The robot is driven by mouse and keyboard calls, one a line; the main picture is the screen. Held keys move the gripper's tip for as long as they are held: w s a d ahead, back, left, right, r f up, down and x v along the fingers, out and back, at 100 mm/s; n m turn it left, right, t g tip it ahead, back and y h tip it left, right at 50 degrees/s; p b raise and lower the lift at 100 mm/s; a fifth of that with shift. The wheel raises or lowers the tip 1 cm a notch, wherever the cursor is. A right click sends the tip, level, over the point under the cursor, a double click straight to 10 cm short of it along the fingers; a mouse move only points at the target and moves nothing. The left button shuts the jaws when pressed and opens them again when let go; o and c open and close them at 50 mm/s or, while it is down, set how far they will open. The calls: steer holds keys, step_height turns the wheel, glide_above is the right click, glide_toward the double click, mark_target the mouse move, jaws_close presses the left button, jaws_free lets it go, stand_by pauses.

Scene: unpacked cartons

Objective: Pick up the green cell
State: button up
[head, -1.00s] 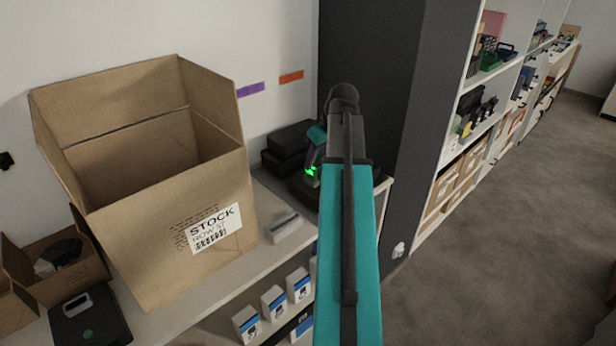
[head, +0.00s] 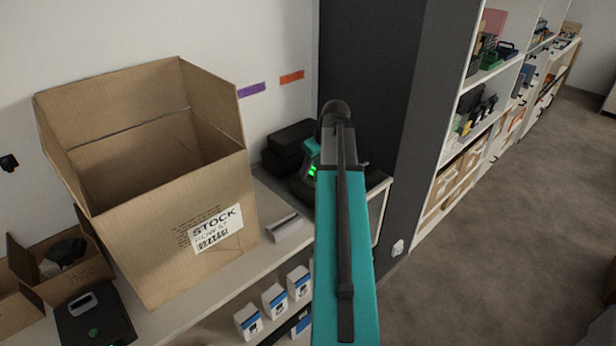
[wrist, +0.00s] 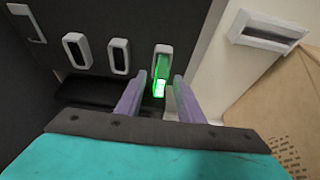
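The green cell (wrist: 161,68) glows bright green in the wrist view and stands at the rightmost grey-rimmed slot of a dark unit (wrist: 100,25). Its lower part is the brightest. My gripper (wrist: 160,79) is open, with one purple-grey finger on each side of the cell's line. I cannot tell whether the fingertips reach the cell or touch it. In the head view a green glow (head: 312,171) shows beside my arm, at the dark unit on the counter. My arm hides most of the gripper there.
Two grey-rimmed slots (wrist: 120,56) sit left of the cell. A large open carton (head: 150,240) stands to the left on the counter, with a pale grey block (head: 284,228) beside it. A dark column (head: 390,120) stands close on the right.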

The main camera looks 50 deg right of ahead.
jaws_close()
steer(key=shift+r, duration=0.15)
stand_by(0.4)
steer(key=shift+r+b, duration=0.75)
steer(key=shift+r, duration=0.75)
steer(key=s+a+r+b, duration=0.1)
steer(key=s+a+b, duration=0.8)
steer(key=a, duration=0.3)
steer(key=shift+s+r+b, duration=0.3)
steer(key=shift+s, duration=0.4)
